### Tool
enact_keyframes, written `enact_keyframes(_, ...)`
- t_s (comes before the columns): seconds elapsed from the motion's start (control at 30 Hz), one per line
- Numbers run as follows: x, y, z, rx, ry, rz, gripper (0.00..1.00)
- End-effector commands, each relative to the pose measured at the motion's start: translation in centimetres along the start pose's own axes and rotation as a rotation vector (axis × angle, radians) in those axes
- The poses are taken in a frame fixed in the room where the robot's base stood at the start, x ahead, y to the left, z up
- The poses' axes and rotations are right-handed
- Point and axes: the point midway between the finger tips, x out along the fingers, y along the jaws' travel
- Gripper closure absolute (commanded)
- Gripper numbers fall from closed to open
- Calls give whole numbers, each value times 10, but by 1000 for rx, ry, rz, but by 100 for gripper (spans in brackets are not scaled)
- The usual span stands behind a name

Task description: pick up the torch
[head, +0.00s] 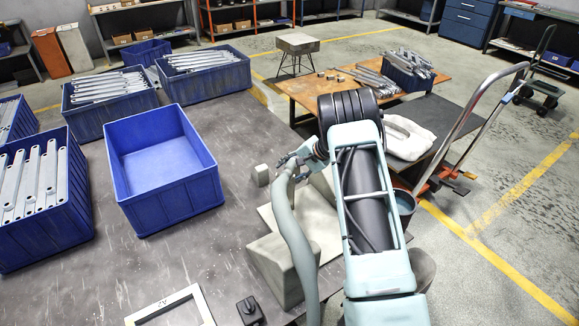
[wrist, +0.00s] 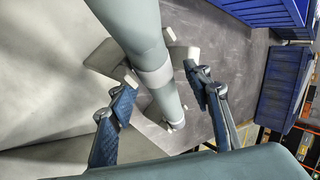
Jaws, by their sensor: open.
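A long grey-green tube, which I take to be the torch (head: 303,245), curves from the lower middle of the head view up to my gripper (head: 291,165). In the wrist view the torch (wrist: 140,40) is a thick smooth tube with a paler ring, running between the two blue-padded fingers of my gripper (wrist: 160,77). The fingers are spread, one on each side, with visible gaps to the tube. Pale blocks (wrist: 107,60) lie behind it. In the head view my arm stands beside the gripper, and the finger details are small.
An empty blue bin (head: 165,160) stands on the dark worktable (head: 95,275), left of my gripper. Blue bins of metal brackets (head: 40,185) stand farther left and behind. A pale angular block (head: 283,265) sits close to the tube. A pale frame (head: 170,305) lies in front.

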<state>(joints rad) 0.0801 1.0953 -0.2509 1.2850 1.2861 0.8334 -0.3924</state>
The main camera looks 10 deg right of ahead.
Motion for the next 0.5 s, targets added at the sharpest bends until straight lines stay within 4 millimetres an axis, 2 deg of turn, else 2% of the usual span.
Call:
enact_keyframes(0.13,13,0,0,1,0,0,55)
enact_keyframes(0.43,16,1,0,1,1,0,55)
enact_keyframes(0.5,16,1,0,1,1,0,62)
